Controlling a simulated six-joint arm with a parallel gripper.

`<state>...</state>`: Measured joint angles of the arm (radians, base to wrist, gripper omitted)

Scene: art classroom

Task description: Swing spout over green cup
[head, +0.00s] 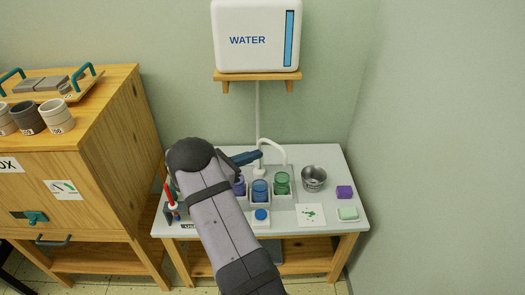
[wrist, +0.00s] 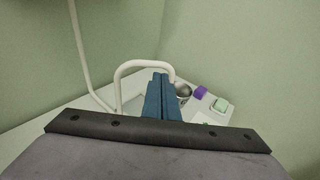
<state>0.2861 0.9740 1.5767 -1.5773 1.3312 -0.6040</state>
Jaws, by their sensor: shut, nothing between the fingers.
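The white spout (head: 279,147) arches up from its base behind the cups, and its free end comes down close to the green cup (head: 282,181) in the head view. I cannot tell whether the end is exactly over the cup's mouth. My gripper (head: 261,154) is shut and empty, its dark blue fingers beside the spout's upright part. In the wrist view the spout (wrist: 126,68) arches behind the fingers of my gripper (wrist: 158,78). Whether they touch it is unclear. The green cup is not visible in the wrist view.
A blue cup (head: 260,190) and a partly hidden purple cup (head: 240,187) stand left of the green cup. A metal pot (head: 314,179), purple block (head: 344,192) and green sponge (head: 348,213) are right. The water tank (head: 255,57) hangs above. A wooden cabinet (head: 121,127) stands left.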

